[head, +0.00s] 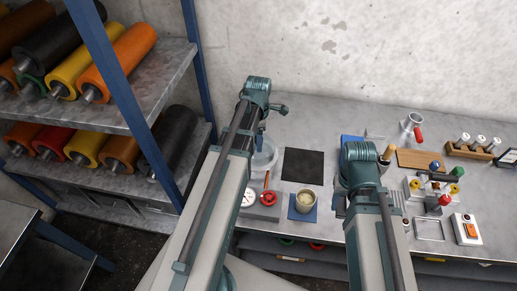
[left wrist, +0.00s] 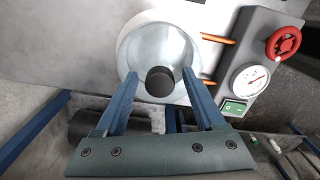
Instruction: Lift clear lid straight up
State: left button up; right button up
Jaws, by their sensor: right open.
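The clear lid (left wrist: 150,48) is a round transparent disc with a dark knob (left wrist: 160,82) at its middle. In the head view the clear round vessel (head: 265,157) is partly hidden by my left arm. My left gripper (left wrist: 159,76) has one blue finger on each side of the knob. The fingers are apart, with a gap visible beside the knob. In the head view my left gripper (head: 262,127) is above the vessel, mostly behind my arm. My right gripper (head: 343,204) is over the bench, its fingers mostly hidden by my arm.
A cup (head: 304,202) stands on a blue mat. A black mat (head: 303,166) is empty. Tools crowd the right. A roller rack (head: 165,88) is left.

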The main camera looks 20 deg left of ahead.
pick_arm(q)
grip_shut()
dwell(1.2)
